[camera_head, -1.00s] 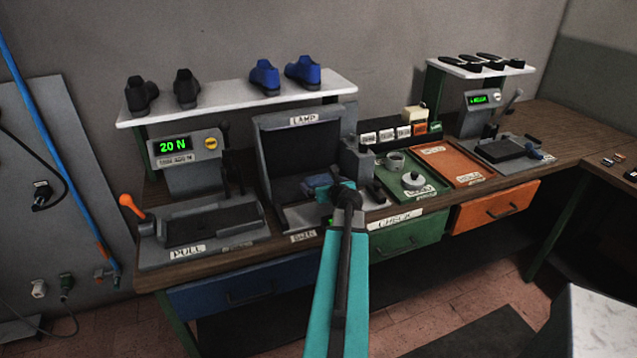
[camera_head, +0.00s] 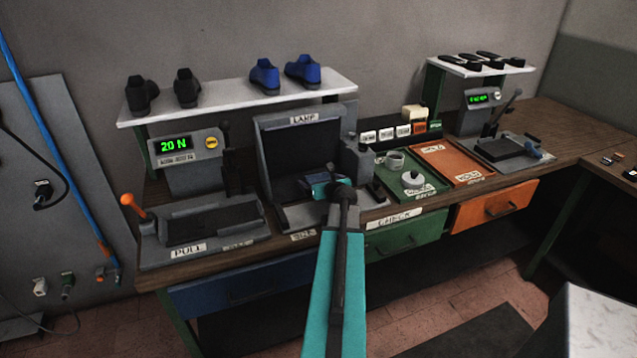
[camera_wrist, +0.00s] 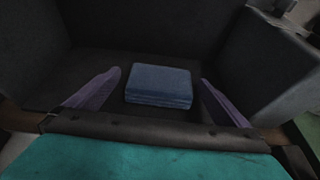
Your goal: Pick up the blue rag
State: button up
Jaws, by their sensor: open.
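The blue rag (camera_wrist: 158,85) is a folded, flat-topped block. It lies on the dark floor of the box marked LAMP (camera_head: 302,122). In the wrist view my gripper (camera_wrist: 160,76) is open, with one purple finger on each side of the rag. Gaps show between the rag and both fingers, and nothing is held. In the head view my gripper (camera_head: 322,187) is at the front of the LAMP box. There my own wrist and gripper hide most or all of the rag.
Dark box walls stand behind and beside the rag. Left is the press with the 20 N display (camera_head: 174,145) and orange-knobbed lever (camera_head: 127,200). Right are a green tray (camera_head: 393,186) and an orange tray (camera_head: 452,161). A white shelf (camera_head: 222,104) with shoes stands above.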

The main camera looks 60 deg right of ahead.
aim_at(320, 180)
jog(key=c, duration=1.1)
jog(key=shift+r, duration=0.1)
jog(key=shift+r, duration=1.6)
jog(key=s+a+b, duration=0.1)
jog(key=s, duration=0.3)
jog(key=s+a+r+b, duration=0.1)
jog(key=s, duration=0.3)
jog(key=s+a+b, duration=0.1)
jog(key=s+b, duration=0.1)
jog(key=s, duration=0.3)
jog(key=shift+a+r, duration=0.15)
jog(key=shift+a, duration=0.05)
jog(key=shift+s+r+p, duration=0.25)
jog(key=shift+s+p, duration=0.15)
jog(key=shift+p, duration=0.6)
jog(key=shift+s+a+p, duration=0.25)
jog(key=shift+s+p, duration=0.55)
jog(key=shift+p, duration=0.45)
jog(key=shift+f, duration=0.1)
